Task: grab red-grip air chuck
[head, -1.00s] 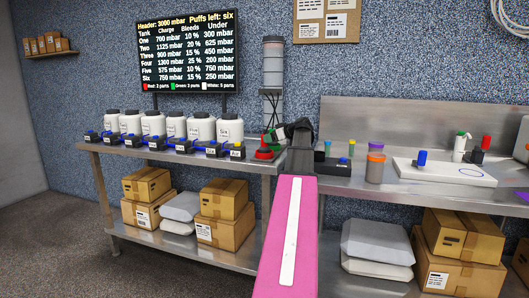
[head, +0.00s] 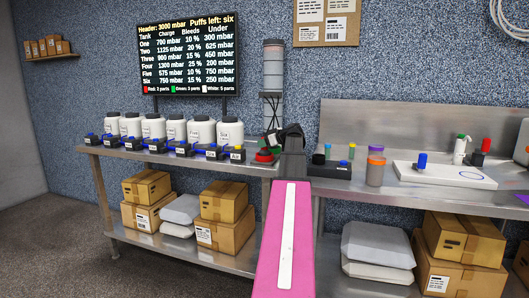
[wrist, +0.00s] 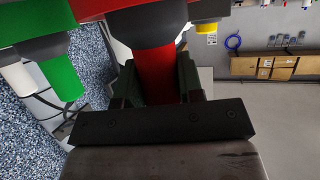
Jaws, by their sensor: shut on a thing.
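The red-grip air chuck (wrist: 155,72) stands between my gripper's fingers in the wrist view. My gripper (wrist: 158,88) is shut on its red handle, with a dark finger on each side. The upper end of the chuck runs under a dark and red body at the top of the picture. A green grip (wrist: 62,78) and a white grip (wrist: 17,75) hang to the left, apart from the fingers. In the head view my gripper (head: 274,142) is at the tall grey column (head: 272,75), and it largely hides the chucks there.
A red round part (head: 264,156) sits at the bench edge below my gripper. White tanks (head: 202,129) with dark valve boxes line the left bench. Cups (head: 375,168) and a white board (head: 440,175) are on the right bench. Cables hang near the grips in the wrist view.

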